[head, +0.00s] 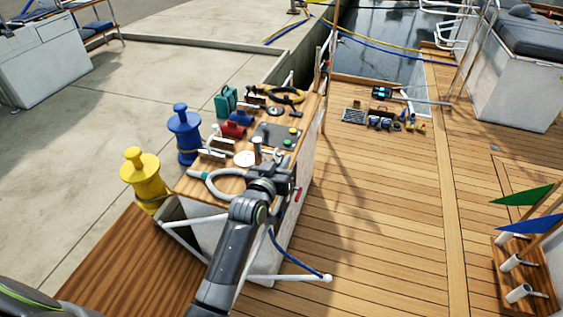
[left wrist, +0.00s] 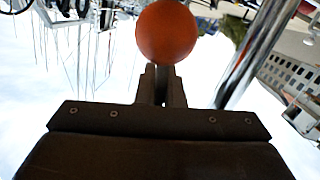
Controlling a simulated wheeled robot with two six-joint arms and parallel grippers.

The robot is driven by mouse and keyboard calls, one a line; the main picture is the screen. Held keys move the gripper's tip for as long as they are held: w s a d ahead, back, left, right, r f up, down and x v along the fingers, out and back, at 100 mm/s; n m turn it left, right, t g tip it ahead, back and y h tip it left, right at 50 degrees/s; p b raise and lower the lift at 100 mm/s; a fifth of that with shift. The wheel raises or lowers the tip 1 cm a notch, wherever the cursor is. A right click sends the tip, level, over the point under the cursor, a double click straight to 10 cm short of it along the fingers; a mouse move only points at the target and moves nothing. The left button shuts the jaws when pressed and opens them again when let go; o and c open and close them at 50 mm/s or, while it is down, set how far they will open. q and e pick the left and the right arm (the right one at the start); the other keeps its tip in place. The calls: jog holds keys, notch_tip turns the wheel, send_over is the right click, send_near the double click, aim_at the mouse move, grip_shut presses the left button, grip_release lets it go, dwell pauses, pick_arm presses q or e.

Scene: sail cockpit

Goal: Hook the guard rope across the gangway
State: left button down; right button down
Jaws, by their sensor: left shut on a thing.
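My left gripper (head: 268,180) is over the near end of the wooden-topped console. In the left wrist view its narrow fingers (left wrist: 162,88) are shut, with an orange ball (left wrist: 166,32) at their tips. The ball hides what lies behind it. A blue rope (head: 285,250) hangs in a curve from behind my arm down to the end of a white rail (head: 295,278), low beside the console. The rope's upper end is hidden, so I cannot tell whether it joins the ball. A brown plank gangway (head: 130,262) lies at the lower left. My right gripper is out of view.
The console top (head: 222,178) carries a hose, levers and small gear. A yellow bollard (head: 145,178) and a blue bollard (head: 185,135) stand on the quay. A shiny post (left wrist: 255,50) shows beside the ball. Open deck (head: 370,220) lies to the right.

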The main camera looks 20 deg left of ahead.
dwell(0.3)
pick_arm(q)
jog(key=c, duration=1.5)
grip_release()
jog(key=shift+o, duration=0.2)
jog(key=shift+s, duration=0.1)
